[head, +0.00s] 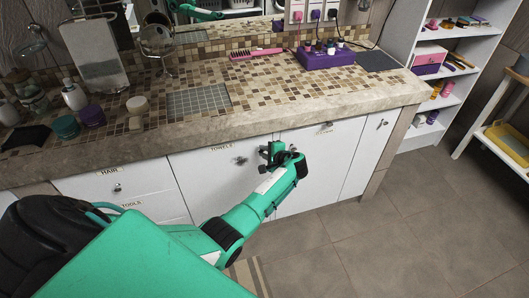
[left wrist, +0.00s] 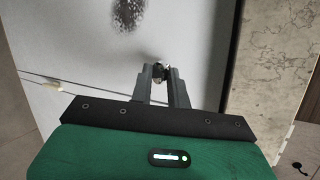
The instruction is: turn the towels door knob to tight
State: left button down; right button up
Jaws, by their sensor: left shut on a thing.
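The white towels door (head: 205,180) is in the cabinet front under the counter, with a "TOWELS" label (head: 221,148) near its top. My left gripper (head: 268,151) is at the door's upper right edge in the head view and hides the knob there. In the left wrist view, the fingers of the left gripper (left wrist: 160,82) are closed around the small metallic towels door knob (left wrist: 158,69). Most of the knob is hidden, so its turn position cannot be read. A dark speckled patch (left wrist: 128,14) is on the door surface beyond it. My right gripper is not in view.
Drawers labelled "HAIR" (head: 110,170) and "TOOLS" are left of the door; another labelled door (head: 320,165) is on its right. The stone counter edge (head: 240,127) overhangs above. The tiled floor (head: 400,220) at right is clear. Shelves (head: 455,75) stand at the far right.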

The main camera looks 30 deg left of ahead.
pick_arm(q)
jog(key=c, duration=1.3)
grip_release()
jog(key=shift+c, duration=0.2)
jog(key=shift+d, duration=0.2)
jog(key=v, duration=1.3)
jog(key=shift+s+d+b, duration=0.15)
jog(key=shift+d+b, duration=0.05)
jog(key=shift+b, duration=0.15)
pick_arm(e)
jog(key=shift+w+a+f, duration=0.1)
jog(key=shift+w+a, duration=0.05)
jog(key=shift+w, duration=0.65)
pick_arm(q)
jog(key=shift+r, duration=0.1)
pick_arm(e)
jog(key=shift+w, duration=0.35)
